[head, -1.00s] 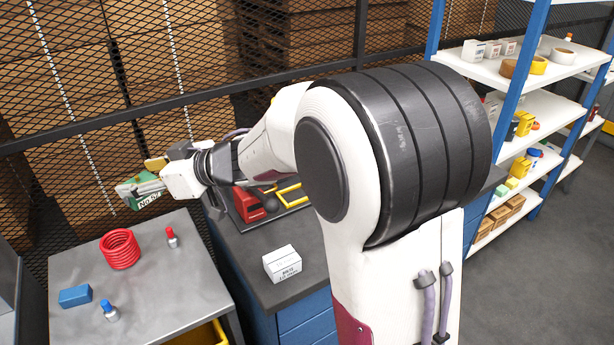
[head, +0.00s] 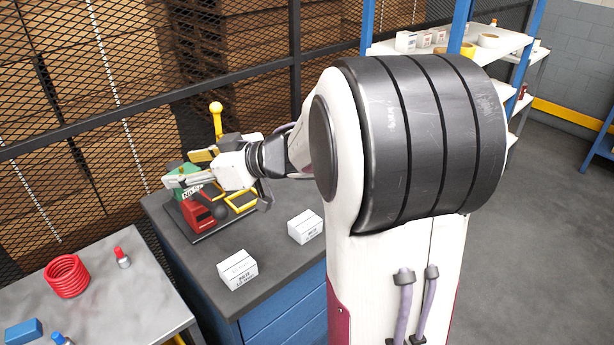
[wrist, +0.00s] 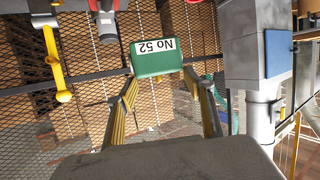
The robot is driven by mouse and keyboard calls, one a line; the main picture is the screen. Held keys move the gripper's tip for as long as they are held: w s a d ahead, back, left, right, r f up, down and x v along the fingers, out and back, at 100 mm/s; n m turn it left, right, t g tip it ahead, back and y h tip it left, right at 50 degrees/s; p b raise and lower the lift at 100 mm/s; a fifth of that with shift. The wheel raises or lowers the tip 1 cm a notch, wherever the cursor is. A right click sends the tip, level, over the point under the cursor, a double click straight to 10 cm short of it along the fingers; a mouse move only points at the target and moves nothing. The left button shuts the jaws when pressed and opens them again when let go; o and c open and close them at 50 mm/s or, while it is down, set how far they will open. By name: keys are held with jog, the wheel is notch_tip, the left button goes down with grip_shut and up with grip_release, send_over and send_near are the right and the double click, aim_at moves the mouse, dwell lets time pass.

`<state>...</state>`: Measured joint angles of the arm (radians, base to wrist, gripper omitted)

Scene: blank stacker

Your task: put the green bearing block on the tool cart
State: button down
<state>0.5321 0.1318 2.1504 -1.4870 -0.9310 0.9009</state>
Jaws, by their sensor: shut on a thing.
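My gripper (head: 192,178) is shut on the green bearing block (head: 187,192), which carries a white "No 52" label. In the wrist view the block (wrist: 157,62) sits between the fingertips (wrist: 158,82), its label upside down. In the head view the gripper and block are over the back of a dark-topped cabinet with blue drawers (head: 195,255), by a red tool (head: 198,212). The gap below the block cannot be judged. A grey-topped table (head: 125,295) stands to the left. I cannot tell for sure which of these is the tool cart.
White boxes (head: 238,269) and (head: 305,226) stand on the dark top's front. A yellow-knobbed lever (head: 216,115) rises behind the gripper. A red coil (head: 67,276), small bottles and a blue block (head: 22,332) are on the grey table. A mesh fence (head: 60,150) is behind.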

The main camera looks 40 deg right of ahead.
jog(key=s+d+m+t+h, duration=0.1)
jog(key=s+d+m+h, duration=0.15)
jog(key=s+d, duration=1)
notch_tip(320, 180, down, 11)
jog(key=w, duration=0.2)
jog(key=shift+d, duration=0.4)
jog(key=shift+f, duration=0.1)
jog(key=shift+f, duration=2.85)
jog(key=shift+f, duration=0.1)
jog(key=shift+f, duration=2)
jog(key=shift+f, duration=0.1)
